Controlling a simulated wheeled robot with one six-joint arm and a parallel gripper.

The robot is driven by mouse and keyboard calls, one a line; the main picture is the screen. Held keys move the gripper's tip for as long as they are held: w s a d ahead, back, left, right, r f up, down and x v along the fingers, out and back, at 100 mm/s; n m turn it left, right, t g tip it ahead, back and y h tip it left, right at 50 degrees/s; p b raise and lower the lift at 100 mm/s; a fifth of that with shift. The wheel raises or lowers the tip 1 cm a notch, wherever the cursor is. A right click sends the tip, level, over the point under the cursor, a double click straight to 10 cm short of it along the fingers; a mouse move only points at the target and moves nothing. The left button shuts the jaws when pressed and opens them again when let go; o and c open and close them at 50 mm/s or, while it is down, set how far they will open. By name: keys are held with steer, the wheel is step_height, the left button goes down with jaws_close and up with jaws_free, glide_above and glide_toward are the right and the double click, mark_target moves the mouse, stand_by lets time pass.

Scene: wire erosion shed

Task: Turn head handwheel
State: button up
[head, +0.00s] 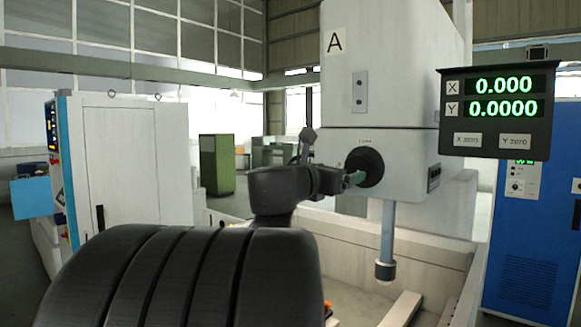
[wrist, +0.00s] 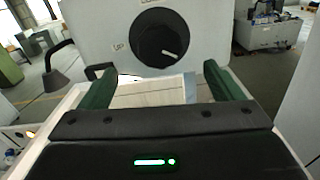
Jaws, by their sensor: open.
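The head handwheel is a black round disc on the front of the white machine head (head: 385,85) marked A. In the head view the handwheel (head: 371,163) shows behind my gripper (head: 352,179), which hides part of its left side. In the wrist view the handwheel (wrist: 158,36) is near the top, with a white mark pointing to the lower right and an "UP" label at its left. My gripper (wrist: 157,70) is open and empty. Its green fingers lie either side of and below the handwheel in that view. I cannot tell whether they touch the head.
A grey column (head: 387,235) hangs below the head over a pale tank. A dark curved arm with a grey cone (wrist: 56,78) is left of my gripper.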

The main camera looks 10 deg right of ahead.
mark_target(356, 169)
steer(key=p+x, duration=0.1)
steer(key=x, duration=0.9)
steer(key=shift+w+d, duration=0.15)
steer(key=shift+w, duration=0.05)
steer(key=shift+f, duration=0.1)
steer(key=c, duration=1)
